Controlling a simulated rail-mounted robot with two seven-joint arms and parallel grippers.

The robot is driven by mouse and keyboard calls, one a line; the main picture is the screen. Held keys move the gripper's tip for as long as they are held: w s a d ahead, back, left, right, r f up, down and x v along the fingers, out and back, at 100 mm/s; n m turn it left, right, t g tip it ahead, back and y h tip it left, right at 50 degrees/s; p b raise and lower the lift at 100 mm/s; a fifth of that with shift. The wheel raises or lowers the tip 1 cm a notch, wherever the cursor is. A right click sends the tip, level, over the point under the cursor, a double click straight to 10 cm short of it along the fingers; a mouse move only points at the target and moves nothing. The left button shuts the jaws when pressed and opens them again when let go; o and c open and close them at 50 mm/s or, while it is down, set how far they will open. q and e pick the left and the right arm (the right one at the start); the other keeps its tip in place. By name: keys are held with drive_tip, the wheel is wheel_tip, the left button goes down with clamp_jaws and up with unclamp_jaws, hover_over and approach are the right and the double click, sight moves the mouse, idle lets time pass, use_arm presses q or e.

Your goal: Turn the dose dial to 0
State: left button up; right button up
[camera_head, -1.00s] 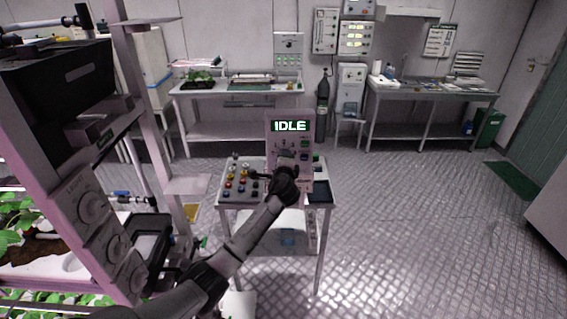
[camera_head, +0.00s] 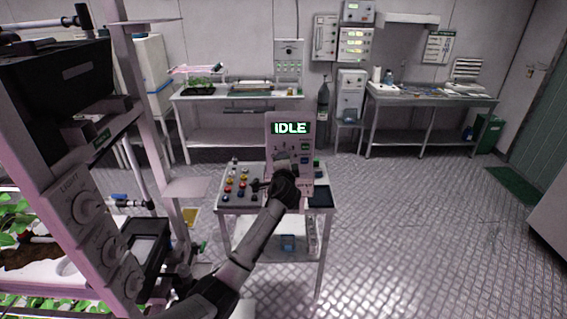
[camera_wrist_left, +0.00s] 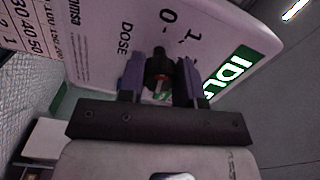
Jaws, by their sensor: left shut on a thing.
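The pump panel (camera_head: 272,147) stands upright on a small cart, with a green display (camera_head: 289,128) reading IDLE. In the left wrist view, the panel (camera_wrist_left: 97,55) carries the printed word DOSE and the marks 0 and 1. Which mark the dial points at I cannot tell. In the head view my left gripper (camera_head: 284,164) is at the panel's front and hides the dial. My right gripper is not in view.
The cart top (camera_head: 228,205) bears several coloured knobs left of the panel and a dark pad (camera_head: 320,196) at its right. A plant rack (camera_head: 160,125) stands close on the left. Benches line the back wall. The floor to the right is clear.

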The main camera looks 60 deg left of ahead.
use_arm(q)
drive_tip(key=o, duration=0.9)
drive_tip(key=shift+o, duration=0.2)
drive_tip(key=v, duration=1.3)
drive_tip(key=shift+s+d, duration=0.25)
drive_tip(key=shift+d, duration=0.05)
